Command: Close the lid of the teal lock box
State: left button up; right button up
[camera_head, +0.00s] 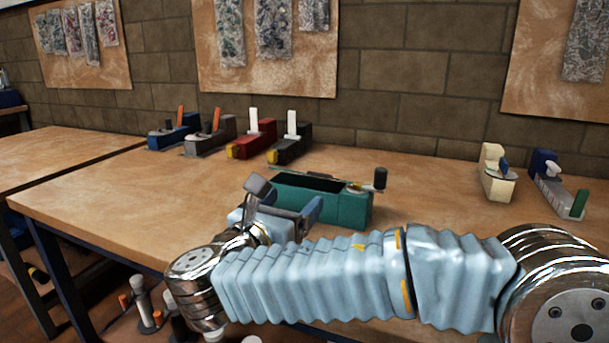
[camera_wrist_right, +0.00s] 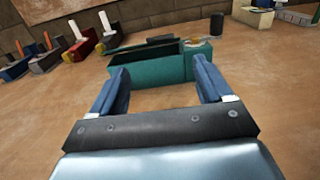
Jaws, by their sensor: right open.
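The teal lock box (camera_head: 348,208) stands on the wooden bench, its top showing a dark opening. A dark upright knob (camera_head: 380,179) sits at its right end. I cannot clearly make out the lid. In the right wrist view the teal box (camera_wrist_right: 165,67) lies just beyond the fingertips, with a dark opening or panel along its top. My right gripper (camera_head: 285,203) is open and empty at the near side of the box, partly covering its left part in the head view. Its two blue fingers (camera_wrist_right: 162,80) are spread apart; contact with the box cannot be told. My left gripper is not in view.
Several blue, grey, red and black hand-tool-like devices (camera_head: 240,143) stand at the back left of the bench. A cream device (camera_head: 497,180) and a blue-and-grey one (camera_head: 556,186) stand at the right. Bare bench (camera_head: 120,205) lies left of the box. A brick wall is behind.

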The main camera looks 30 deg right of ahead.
jog(key=x, duration=1.1)
jog(key=shift+p, duration=0.35)
jog(key=shift+d, duration=0.1)
jog(key=shift+c, duration=0.2)
